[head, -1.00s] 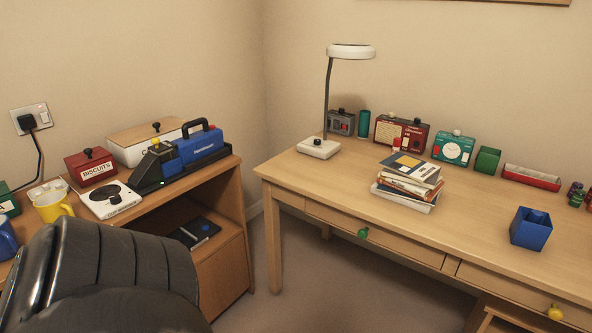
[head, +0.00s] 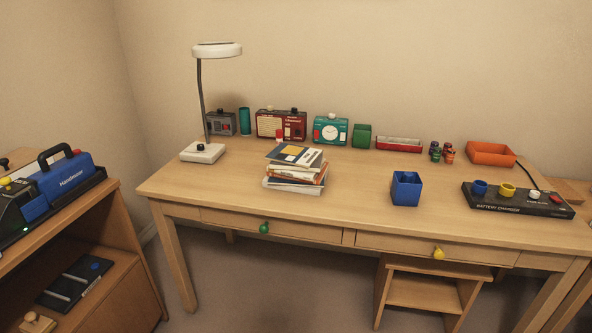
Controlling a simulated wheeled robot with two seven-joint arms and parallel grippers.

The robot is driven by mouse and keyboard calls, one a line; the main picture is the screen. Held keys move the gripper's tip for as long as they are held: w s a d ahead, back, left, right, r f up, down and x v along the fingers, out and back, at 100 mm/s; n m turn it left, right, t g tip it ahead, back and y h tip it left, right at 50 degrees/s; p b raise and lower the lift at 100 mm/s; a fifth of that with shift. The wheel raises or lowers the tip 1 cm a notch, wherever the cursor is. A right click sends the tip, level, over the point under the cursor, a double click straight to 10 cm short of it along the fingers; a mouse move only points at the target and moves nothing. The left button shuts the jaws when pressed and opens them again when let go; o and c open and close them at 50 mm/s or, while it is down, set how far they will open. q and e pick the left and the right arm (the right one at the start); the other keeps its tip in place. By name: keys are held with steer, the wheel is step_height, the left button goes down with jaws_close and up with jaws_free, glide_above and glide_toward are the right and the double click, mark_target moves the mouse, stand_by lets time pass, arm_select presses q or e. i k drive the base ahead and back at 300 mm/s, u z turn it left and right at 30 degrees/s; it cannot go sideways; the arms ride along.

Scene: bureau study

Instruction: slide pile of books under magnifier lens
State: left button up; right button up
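The pile of books (head: 293,182) stands on the wooden desk (head: 345,200), left of its middle, stacked unevenly with a blue, yellow and white cover on top. The magnifier (head: 217,50) has a round white head on a thin grey stem, rising from a square white base (head: 203,152) at the desk's back left. The lens itself is not clearly visible. The books are to the right of the base and apart from it, not below the head. Neither of my grippers is in view.
A blue holder (head: 406,189) stands right of the books. A battery charger (head: 518,200) lies at the right. The desk's front left is clear.

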mark_target(290, 165)
steer(key=z, duration=0.05)
steer(key=k, duration=0.5)
steer(key=u, duration=0.9)
steer(key=i, duration=1.65)
steer(key=z, duration=0.8)
